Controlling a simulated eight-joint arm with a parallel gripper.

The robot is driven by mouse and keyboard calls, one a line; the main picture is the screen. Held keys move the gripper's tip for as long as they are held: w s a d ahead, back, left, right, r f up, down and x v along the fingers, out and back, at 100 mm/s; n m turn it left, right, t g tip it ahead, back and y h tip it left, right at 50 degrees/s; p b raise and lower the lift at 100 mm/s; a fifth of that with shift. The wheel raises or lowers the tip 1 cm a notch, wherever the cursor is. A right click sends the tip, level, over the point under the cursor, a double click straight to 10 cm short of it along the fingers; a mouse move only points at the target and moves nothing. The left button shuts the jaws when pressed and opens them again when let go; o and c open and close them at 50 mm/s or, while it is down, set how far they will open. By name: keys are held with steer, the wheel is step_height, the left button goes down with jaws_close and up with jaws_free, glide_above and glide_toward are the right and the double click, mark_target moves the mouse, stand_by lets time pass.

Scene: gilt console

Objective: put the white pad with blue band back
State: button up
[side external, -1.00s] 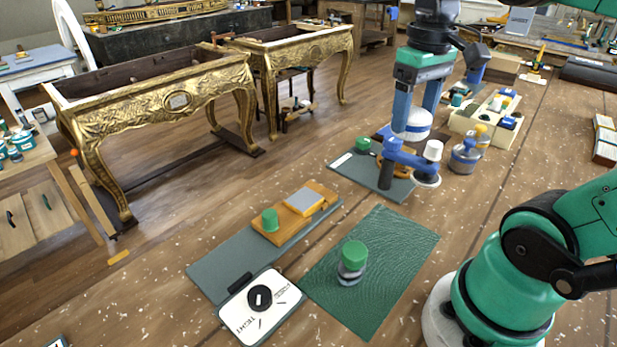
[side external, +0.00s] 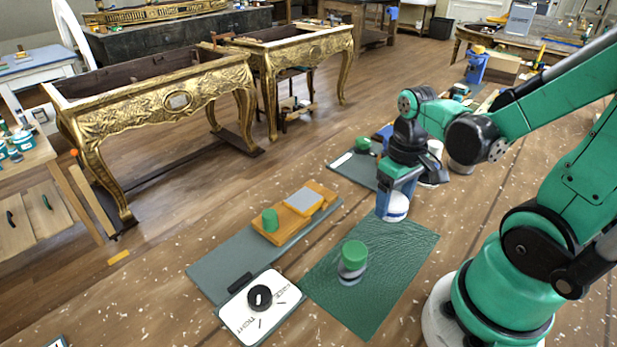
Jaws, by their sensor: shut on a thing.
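The white pad with blue band (side external: 396,207) is held between the fingers of my gripper (side external: 396,195). It hangs low at the far right corner of the green textured mat (side external: 375,262); I cannot tell whether it touches the surface below. My gripper points down and is shut on the pad, hiding its upper part. A pad with a green top (side external: 354,256) stands upright on the mat, left of and nearer than my gripper.
A grey board (side external: 225,262) carries an orange block with a green knob (side external: 270,219). A white card with a black disc (side external: 262,312) lies at the front. Another grey board with a green-topped item (side external: 363,145) lies behind my gripper. The mat's near part is clear.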

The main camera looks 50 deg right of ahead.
mark_target(392, 213)
steer(key=shift+f, duration=1.9)
steer(key=o, duration=1.2)
steer(key=shift+r, duration=0.1)
step_height(392, 213, up, 12)
steer(key=shift+f, duration=0.2)
steer(key=w+a+n+t, duration=0.1)
steer(key=w+a+t, duration=0.1)
steer(key=a, duration=0.1)
steer(key=w+a+t, duration=0.2)
steer(key=w+a+n+t, duration=0.1)
steer(key=w+a+t, duration=0.1)
steer(key=a+t, duration=0.1)
steer(key=shift+w+a+r+n, duration=0.2)
steer(key=shift+w+a+n, duration=0.1)
steer(key=shift+w+a, duration=0.1)
steer(key=shift+d, duration=0.1)
